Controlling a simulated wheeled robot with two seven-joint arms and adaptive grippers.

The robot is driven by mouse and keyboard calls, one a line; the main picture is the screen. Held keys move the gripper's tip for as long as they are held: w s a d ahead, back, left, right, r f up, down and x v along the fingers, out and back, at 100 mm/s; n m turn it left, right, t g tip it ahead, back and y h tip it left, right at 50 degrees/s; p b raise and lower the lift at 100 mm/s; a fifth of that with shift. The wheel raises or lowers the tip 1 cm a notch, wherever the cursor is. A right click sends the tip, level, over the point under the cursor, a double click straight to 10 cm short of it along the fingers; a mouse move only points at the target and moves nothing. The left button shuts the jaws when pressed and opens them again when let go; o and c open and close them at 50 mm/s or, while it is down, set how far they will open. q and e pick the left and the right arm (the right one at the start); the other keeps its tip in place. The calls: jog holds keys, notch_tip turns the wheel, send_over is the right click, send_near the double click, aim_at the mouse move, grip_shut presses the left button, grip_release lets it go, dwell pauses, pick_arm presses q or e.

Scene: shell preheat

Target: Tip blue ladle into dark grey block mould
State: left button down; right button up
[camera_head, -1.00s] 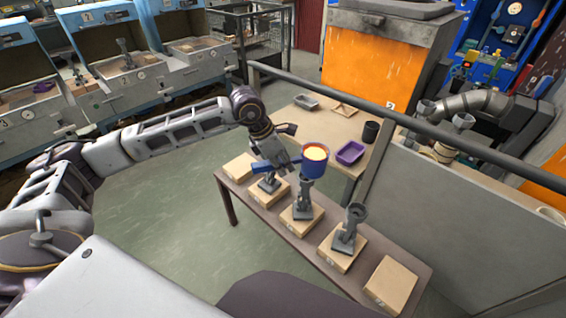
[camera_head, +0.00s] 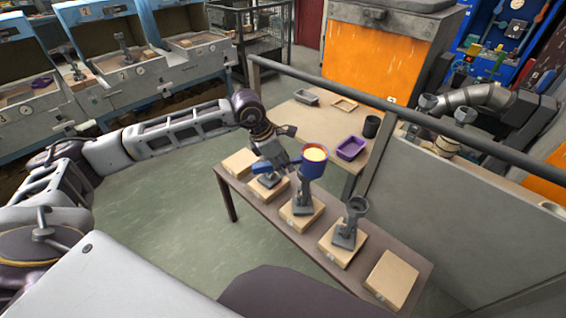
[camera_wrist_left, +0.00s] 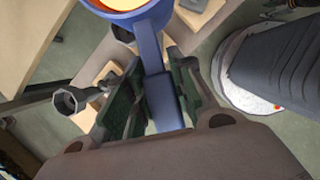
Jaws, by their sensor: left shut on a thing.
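My left gripper (camera_head: 279,164) is shut on the handle of the blue ladle (camera_head: 312,170). The ladle is upright, with glowing yellow-orange contents in its cup, above or just at a grey stand (camera_head: 303,198) on the narrow table. In the left wrist view, the gripper (camera_wrist_left: 158,100) has its dark green jaws on both sides of the blue handle, and the ladle's cup (camera_wrist_left: 148,14) is at the top edge. A grey block mould (camera_head: 306,98) lies on the far tan table, behind the ladle. The purple mould (camera_head: 350,148) is nearer. My right gripper is out of view.
The narrow table (camera_head: 226,186) holds several tan blocks, some with grey stands; another stand (camera_head: 353,220) is right of the ladle. On the far table (camera_head: 325,124) are a tan frame (camera_head: 344,104) and a dark cup (camera_head: 371,127). A grey rail (camera_head: 400,113) runs across the right.

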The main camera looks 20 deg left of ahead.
pick_arm(q)
jog(key=shift+f, duration=0.5)
jog(key=shift+d+h+p, duration=0.1)
jog(key=shift+h+p, duration=0.2)
jog(key=shift+p, duration=0.05)
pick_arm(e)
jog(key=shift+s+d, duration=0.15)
pick_arm(q)
jog(key=shift+g+p, duration=0.3)
jog(key=shift+g, duration=0.1)
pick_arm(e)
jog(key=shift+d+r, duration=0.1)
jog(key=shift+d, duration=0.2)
pick_arm(q)
jog(key=shift+s+g+h+p, duration=0.1)
jog(key=shift+g+h+p, duration=0.2)
jog(key=shift+h+p, duration=0.1)
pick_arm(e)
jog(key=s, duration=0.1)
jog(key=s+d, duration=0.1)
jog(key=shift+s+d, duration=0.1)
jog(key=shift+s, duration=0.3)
pick_arm(q)
jog(key=shift+n+h, duration=0.3)
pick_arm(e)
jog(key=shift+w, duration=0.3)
pick_arm(q)
jog(key=shift+g, duration=0.3)
